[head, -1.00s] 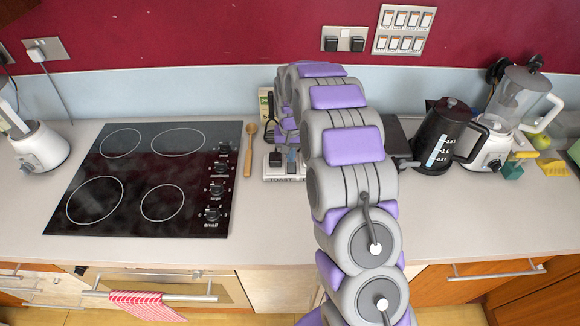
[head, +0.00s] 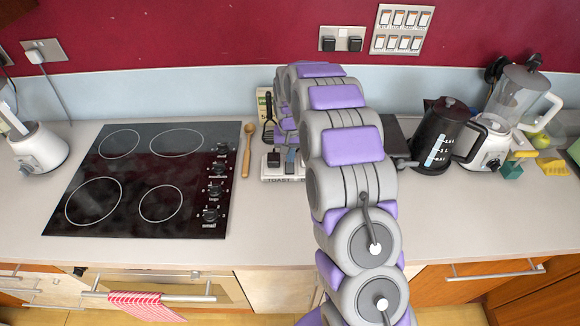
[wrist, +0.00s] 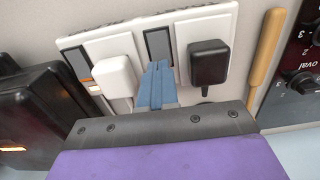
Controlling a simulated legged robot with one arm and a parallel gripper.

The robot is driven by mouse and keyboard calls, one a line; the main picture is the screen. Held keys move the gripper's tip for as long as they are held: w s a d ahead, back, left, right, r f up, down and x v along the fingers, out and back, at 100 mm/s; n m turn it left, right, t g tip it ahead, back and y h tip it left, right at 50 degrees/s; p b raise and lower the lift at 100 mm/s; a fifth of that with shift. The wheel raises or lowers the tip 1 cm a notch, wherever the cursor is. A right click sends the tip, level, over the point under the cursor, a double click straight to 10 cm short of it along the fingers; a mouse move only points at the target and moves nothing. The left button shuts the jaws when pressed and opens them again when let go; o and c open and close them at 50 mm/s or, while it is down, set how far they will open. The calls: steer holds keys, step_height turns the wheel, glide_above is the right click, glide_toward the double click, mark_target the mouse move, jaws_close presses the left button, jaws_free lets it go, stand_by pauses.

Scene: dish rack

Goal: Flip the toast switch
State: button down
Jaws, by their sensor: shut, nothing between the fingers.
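The toast switch is the dark grey rocker (wrist: 158,42) in the middle of the white socket panel in the wrist view, between a white plug (wrist: 113,75) and a black plug (wrist: 208,62). The panel's edge (head: 280,180) reads "TOAST" in the head view. My gripper (wrist: 157,68) is shut and empty, its blue-grey fingertips at the near end of this rocker. They hide that end, and I cannot tell whether they touch it. In the head view, my gripper (head: 291,158) is beside the black plug, partly behind my arm.
A second rocker (wrist: 76,63) with an orange strip is left of the white plug in the wrist view. A wooden spoon (head: 248,150) and black hob (head: 150,180) are left of the panel. A kettle (head: 445,125) and blender (head: 515,100) stand right. The front counter is clear.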

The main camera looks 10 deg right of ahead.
steer(key=shift+a+f, duration=0.25)
steer(key=shift+f, duration=0.05)
steer(key=shift+d+f, duration=0.1)
steer(key=shift+f, duration=0.4)
stand_by(0.4)
steer(key=shift+r+p, duration=1.2)
steer(key=shift+r, duration=2.3)
